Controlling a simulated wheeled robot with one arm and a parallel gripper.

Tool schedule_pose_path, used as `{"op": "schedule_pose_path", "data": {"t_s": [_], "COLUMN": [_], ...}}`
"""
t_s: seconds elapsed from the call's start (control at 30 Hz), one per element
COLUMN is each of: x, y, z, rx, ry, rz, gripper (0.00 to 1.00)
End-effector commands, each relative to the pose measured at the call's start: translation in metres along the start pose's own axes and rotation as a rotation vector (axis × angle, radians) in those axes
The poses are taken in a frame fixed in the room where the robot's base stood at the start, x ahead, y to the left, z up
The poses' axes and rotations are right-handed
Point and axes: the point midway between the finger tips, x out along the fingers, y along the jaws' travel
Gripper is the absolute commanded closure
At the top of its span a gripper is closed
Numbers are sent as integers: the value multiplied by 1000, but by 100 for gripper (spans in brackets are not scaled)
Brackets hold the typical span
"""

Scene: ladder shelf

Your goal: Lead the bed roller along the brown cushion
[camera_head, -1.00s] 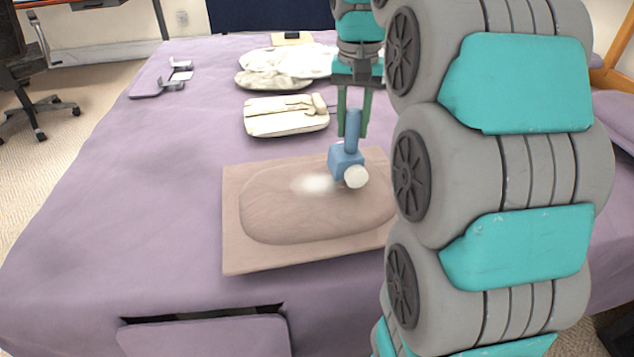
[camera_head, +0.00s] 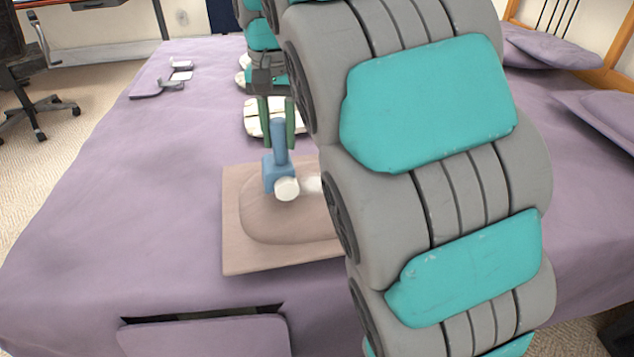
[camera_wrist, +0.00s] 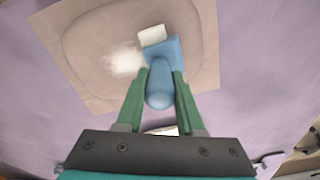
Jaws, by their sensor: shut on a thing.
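The bed roller (camera_head: 279,165) has a blue handle and head with a white roller end. My gripper (camera_head: 277,124) is shut on its upright handle, with a green finger on each side. The roller's head is over the left part of the brown cushion (camera_head: 240,245), a flat board with a raised oval pad. In the wrist view the roller (camera_wrist: 160,80) sits between the green fingers, its white end (camera_wrist: 151,33) against the cushion's picture area (camera_wrist: 95,45). A whitish patch (camera_head: 313,184) lies on the pad beside the roller. My arm hides the cushion's right side.
The cushion lies on a purple bed (camera_head: 110,200). A cream folded item (camera_head: 256,120) lies behind the cushion, partly hidden by my gripper. A small purple-grey item with clips (camera_head: 165,85) lies at the far left. The bed left of the cushion is clear.

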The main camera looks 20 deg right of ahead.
Motion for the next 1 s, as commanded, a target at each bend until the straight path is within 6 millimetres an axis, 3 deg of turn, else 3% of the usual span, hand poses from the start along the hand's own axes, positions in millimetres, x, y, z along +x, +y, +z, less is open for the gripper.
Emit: {"op": "schedule_pose_path", "data": {"t_s": [0.33,1.0], "x": [12,18], "y": [1,1], "z": [0,0], "rx": [0,-1], "ry": [-2,0], "rz": [1,0], "gripper": [100,100]}}
